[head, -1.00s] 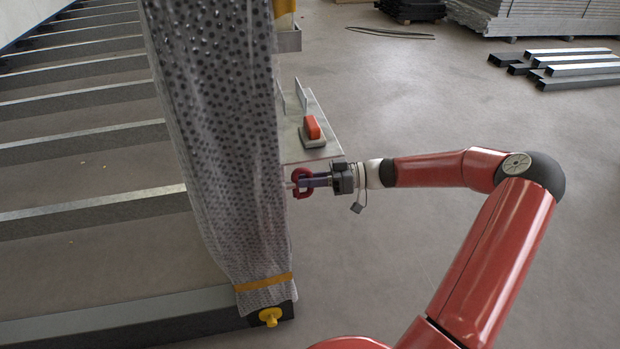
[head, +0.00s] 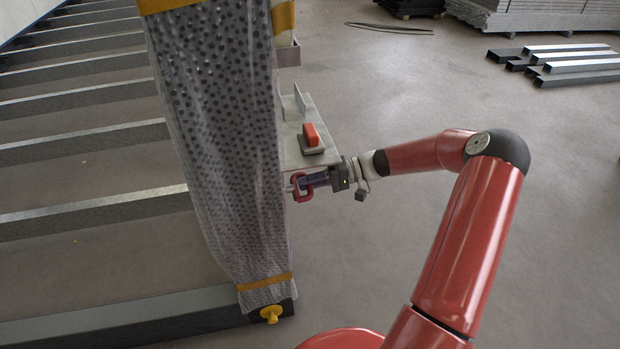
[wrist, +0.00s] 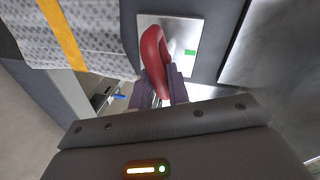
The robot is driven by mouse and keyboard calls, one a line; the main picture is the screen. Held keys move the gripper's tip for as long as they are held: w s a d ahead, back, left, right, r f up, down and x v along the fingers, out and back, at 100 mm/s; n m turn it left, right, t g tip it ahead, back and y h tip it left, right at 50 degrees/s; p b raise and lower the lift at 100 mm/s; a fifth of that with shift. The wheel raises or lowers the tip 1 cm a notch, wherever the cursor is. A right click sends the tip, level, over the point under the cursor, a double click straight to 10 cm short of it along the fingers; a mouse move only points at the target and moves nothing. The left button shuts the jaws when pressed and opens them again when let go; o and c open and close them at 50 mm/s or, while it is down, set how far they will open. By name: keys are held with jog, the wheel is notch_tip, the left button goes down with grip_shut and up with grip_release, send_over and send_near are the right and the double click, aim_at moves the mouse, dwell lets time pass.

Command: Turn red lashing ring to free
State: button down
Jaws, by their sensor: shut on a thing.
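The red lashing ring (head: 302,194) sits beside the wrapped post at the middle of the head view. In the wrist view the ring (wrist: 152,48) is a thick red loop standing in front of a pale plate (wrist: 181,27) with a small green mark (wrist: 190,52). My gripper (head: 308,182) reaches in from the right. Its purple fingers, also seen in the wrist view (wrist: 163,82), are shut on the near part of the ring. The fingers hide that part, and the ring's mounting is only partly seen.
The post (head: 222,130) in dotted wrap stands close left of my gripper. A shelf (head: 322,157) with an orange-and-grey block (head: 311,139) lies just above and behind it. A yellow knob (head: 270,314) is at the post's foot.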

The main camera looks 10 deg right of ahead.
jog(key=shift+s+a+f+m+g+p, duration=0.1)
jog(key=shift+a+f+m+g+p, duration=0.15)
jog(key=shift+m, duration=0.3)
jog(key=shift+s+a+f+m+g+p, duration=0.15)
jog(key=shift+m+g, duration=0.2)
jog(key=shift+m, duration=0.2)
jog(key=c, duration=1.4)
grip_release()
jog(key=shift+r, duration=0.1)
jog(key=shift+a, duration=0.15)
jog(key=shift+r, duration=0.1)
jog(key=d+r, duration=0.1)
jog(key=d, duration=0.6)
jog(key=shift+d+r, duration=0.2)
jog(key=shift+d, duration=0.15)
jog(key=shift+o, duration=0.2)
jog(key=shift+w, duration=0.1)
